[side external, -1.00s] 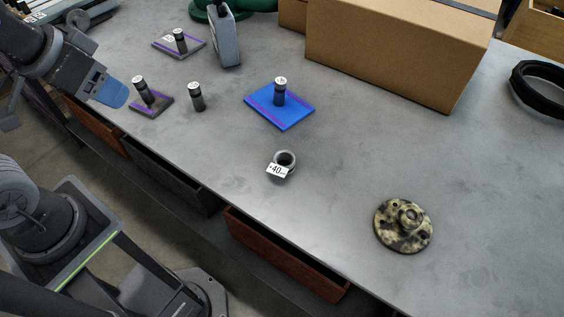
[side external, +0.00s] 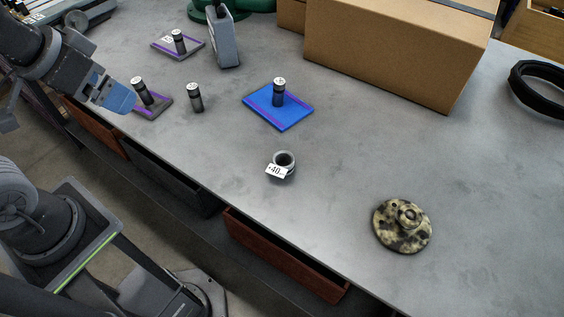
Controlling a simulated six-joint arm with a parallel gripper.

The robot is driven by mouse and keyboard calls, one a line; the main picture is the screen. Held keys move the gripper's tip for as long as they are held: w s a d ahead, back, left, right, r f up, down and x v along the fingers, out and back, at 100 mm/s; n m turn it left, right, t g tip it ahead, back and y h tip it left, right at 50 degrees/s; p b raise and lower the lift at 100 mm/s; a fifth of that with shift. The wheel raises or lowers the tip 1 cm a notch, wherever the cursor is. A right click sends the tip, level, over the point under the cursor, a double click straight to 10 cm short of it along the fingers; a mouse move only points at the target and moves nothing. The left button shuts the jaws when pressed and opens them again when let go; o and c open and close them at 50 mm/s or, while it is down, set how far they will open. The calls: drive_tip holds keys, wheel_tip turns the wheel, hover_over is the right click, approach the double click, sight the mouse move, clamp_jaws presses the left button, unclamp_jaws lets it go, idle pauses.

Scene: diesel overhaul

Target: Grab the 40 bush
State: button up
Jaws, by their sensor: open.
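The 40 bush (side external: 284,160) is a small grey ring on the bench, with a white label reading 40 (side external: 276,171) at its front. Its dark bore faces up. My gripper (side external: 120,97) is at the upper left, with blue fingers, near the bench's left edge. It is well to the left of the bush, apart from it, and holds nothing that I can see. The gap between its fingers is hard to make out at this angle.
A blue plate (side external: 290,115) with a dark cylinder stands behind the bush. Another dark cylinder (side external: 195,98) stands left of it, and a grey plate (side external: 160,106) with a cylinder is beside my gripper. A mottled flange (side external: 388,237) lies at right. A cardboard box (side external: 385,55) stands behind.

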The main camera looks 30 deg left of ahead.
drive_tip(key=w+d+r+m+g, duration=0.1)
drive_tip(key=w+d+m+g, duration=0.1)
drive_tip(key=w+d+m, duration=0.4)
drive_tip(key=m+g, duration=0.4)
drive_tip(key=m, duration=0.6)
hover_over(281, 164)
drive_tip(key=s, duration=0.1)
wheel_tip(281, 164, down, 9)
drive_tip(key=f, duration=0.7)
drive_tip(key=shift+s+d+f, duration=0.15)
drive_tip(key=shift+d+f, duration=0.15)
drive_tip(key=shift+s+d+f, duration=0.1)
drive_tip(key=shift+d+f, duration=0.05)
drive_tip(key=shift+f, duration=1.35)
drive_tip(key=shift+s+d+f, duration=0.1)
drive_tip(key=shift+f, duration=1.4)
drive_tip(key=c, duration=1)
